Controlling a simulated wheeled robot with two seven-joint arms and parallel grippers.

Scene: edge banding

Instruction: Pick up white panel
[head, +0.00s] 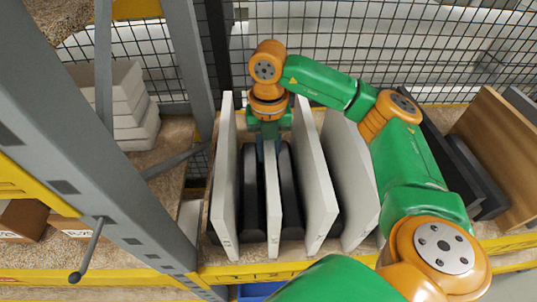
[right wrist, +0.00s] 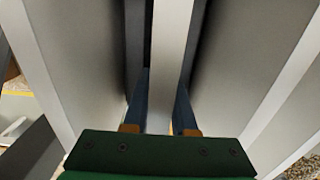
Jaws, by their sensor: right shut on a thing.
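A thin white panel (head: 272,205) stands on edge in the rack, between two dark dividers. My right gripper (head: 268,150) is over its upper edge, pointing down, with its fingers on either side of the panel. In the right wrist view, the blue fingers of my right gripper (right wrist: 162,92) are shut on the white panel (right wrist: 171,45), which runs up between them. The panel's lower part is between the dividers, and the gripper covers part of its top. My left gripper is not in view.
Larger white panels (head: 224,180) (head: 314,175) (head: 350,185) stand on both sides, close to the gripper. A brown wooden panel (head: 500,150) leans at the right. A grey rack post (head: 90,170) is at the left, and wire mesh (head: 330,60) closes the back.

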